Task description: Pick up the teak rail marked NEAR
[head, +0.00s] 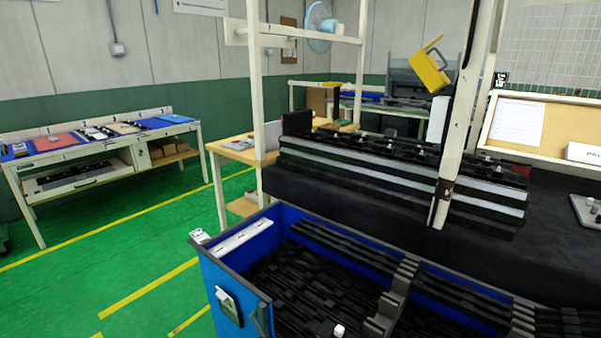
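No rail that I can make out as teak, and no NEAR marking, is readable in the head view. Long black rails with pale silver strips (400,178) lie stacked on the dark bench (330,200) behind the crate. A blue crate (222,290) stands in front, holding many black clips or rail pieces (300,285). Neither of my grippers is in view.
Cream posts (258,90) and (462,110) rise at the bench. A table with coloured mats (75,138) stands at left. A yellow box-like object (428,68) is at the back. A cork board (550,125) is at right. Green floor at left is clear.

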